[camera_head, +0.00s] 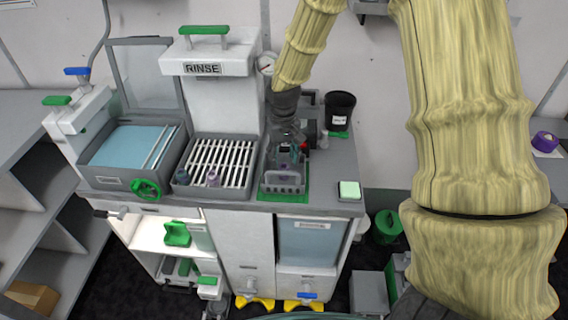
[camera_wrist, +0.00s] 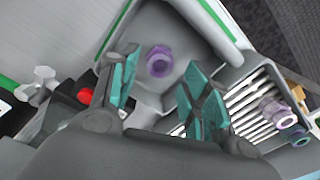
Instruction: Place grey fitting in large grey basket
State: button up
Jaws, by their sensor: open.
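A small light-grey fitting (camera_head: 323,140) seems to stand on the counter beside the black cup. A pale grey knobbed piece in the wrist view (camera_wrist: 40,85) is probably the same one. The grey basket (camera_head: 283,189) sits on a green mat at the counter's front, and its bare floor shows in the wrist view (camera_wrist: 195,42). A purple fitting (camera_wrist: 159,61) lies inside it. My gripper (camera_wrist: 160,88) is open and empty above the basket, its teal fingers apart with the purple fitting showing beyond them. My wrist partly hides the basket's back in the head view.
The slatted rinse tray (camera_head: 218,157) left of the basket bears a pale purple fitting (camera_head: 213,179) and a dark blue fitting (camera_head: 182,177). A black cup (camera_head: 340,108) stands behind right. A red-knobbed dark device (camera_wrist: 85,95) is close to my gripper. The counter's right part is mostly clear.

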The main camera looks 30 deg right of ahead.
aim_at(284, 166)
notch_tip(284, 166, up, 9)
jog(key=b, duration=0.1)
jog(key=shift+b, duration=0.4)
